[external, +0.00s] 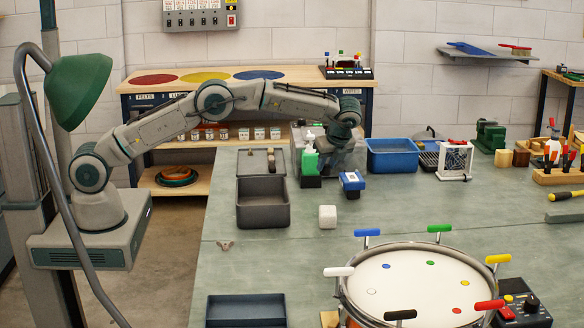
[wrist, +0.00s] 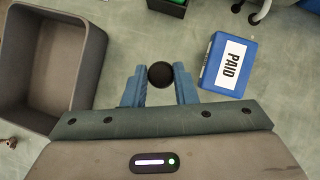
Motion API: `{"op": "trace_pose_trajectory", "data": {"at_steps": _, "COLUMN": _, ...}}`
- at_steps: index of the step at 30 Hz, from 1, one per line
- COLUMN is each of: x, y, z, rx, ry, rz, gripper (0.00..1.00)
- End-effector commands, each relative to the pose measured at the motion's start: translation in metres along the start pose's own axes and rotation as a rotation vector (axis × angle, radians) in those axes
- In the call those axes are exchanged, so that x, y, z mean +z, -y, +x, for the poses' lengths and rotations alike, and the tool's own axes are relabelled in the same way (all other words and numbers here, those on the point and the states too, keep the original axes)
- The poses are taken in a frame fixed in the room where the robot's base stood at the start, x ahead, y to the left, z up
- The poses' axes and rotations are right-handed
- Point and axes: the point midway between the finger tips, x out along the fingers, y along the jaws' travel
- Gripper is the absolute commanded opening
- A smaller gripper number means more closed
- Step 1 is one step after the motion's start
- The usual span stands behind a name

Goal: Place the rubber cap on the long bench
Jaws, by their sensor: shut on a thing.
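The rubber cap, a small round black piece (wrist: 161,75), sits between the two blue fingers of my gripper (wrist: 160,84) in the wrist view. My gripper is shut on it, over the green top of the long bench (wrist: 130,35). In the external view my gripper (external: 335,168) is low over the far part of that bench (external: 240,290), beside a green bottle (external: 309,160) and a blue box marked PAID (external: 352,182). The cap cannot be made out there. The gap between cap and bench top is unclear.
An open grey bin (external: 263,202) stands left of my gripper; it also shows in the wrist view (wrist: 92,70). A blue tub (external: 392,155) is behind to the right. A white cube (external: 327,217) and a drum (external: 425,285) stand nearer. Bench top around the cube is clear.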

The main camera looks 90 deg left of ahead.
Motion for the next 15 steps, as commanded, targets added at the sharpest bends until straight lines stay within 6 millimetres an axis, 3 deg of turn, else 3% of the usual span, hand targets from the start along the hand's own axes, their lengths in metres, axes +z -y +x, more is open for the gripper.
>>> {"op": "trace_pose_trajectory", "data": {"at_steps": 6, "x": -0.031, "y": -0.065, "z": -0.023, "rx": 0.152, "ry": 0.0, "rz": -0.259, "gripper": 0.01}}
{"op": "trace_pose_trajectory", "data": {"at_steps": 15, "x": -0.056, "y": -0.155, "z": -0.05, "rx": 0.348, "ry": -0.001, "rz": -0.602, "gripper": 0.01}}
